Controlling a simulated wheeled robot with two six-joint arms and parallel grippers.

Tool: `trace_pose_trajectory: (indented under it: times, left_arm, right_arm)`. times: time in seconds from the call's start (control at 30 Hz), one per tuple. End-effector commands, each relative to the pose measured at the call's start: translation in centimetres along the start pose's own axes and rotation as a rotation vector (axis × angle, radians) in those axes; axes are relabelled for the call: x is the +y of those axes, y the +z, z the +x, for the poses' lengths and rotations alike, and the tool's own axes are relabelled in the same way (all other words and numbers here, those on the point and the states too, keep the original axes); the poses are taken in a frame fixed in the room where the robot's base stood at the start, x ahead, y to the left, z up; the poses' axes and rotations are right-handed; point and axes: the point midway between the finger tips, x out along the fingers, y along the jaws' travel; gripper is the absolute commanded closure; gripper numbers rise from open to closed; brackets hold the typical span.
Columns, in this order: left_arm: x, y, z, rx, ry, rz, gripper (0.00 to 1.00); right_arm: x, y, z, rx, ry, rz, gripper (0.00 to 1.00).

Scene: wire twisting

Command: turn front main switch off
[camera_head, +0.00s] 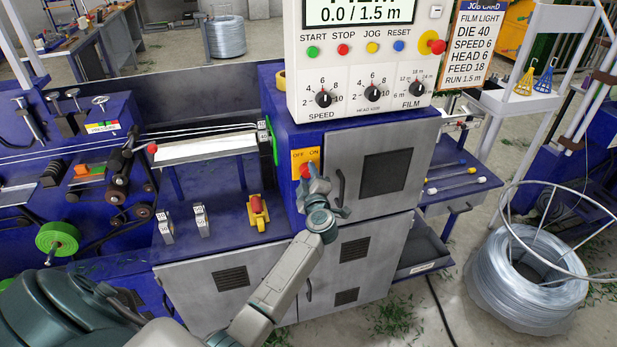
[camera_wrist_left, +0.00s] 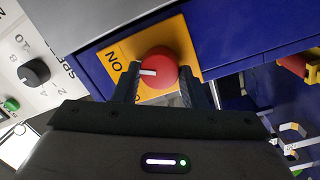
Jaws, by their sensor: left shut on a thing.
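The main switch is a red rotary knob on a yellow plate (camera_head: 298,155) marked OFF and ON, on the blue cabinet front below the control panel. My left gripper (camera_head: 310,178) reaches up to it from below and covers part of the knob. In the left wrist view the red knob (camera_wrist_left: 160,72) sits between the two fingers of my left gripper (camera_wrist_left: 164,86), which is shut on it. A white mark on the knob points left in that view, towards the side where ON is printed. OFF is hidden there. My right gripper is not in view.
The control panel (camera_head: 345,85) with its buttons and dials is just above. A grey cabinet door (camera_head: 345,150) with a handle is close on the right. A red and yellow tool (camera_head: 257,212) stands on the ledge to the left. A wire coil (camera_head: 528,285) stands at lower right.

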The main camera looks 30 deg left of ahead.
Motion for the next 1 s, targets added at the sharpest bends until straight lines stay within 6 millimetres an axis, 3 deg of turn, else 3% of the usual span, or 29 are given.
trace_pose_trajectory:
  times: [0.47,1.0]
  left_arm:
    - [-0.5,0.4,0.0,0.033,0.033,-0.448,0.84]
    - [-0.7,0.6,0.0,0.072,0.069,-0.951,0.84]
  right_arm:
    - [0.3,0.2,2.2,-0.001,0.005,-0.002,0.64]
    - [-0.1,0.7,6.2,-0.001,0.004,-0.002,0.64]
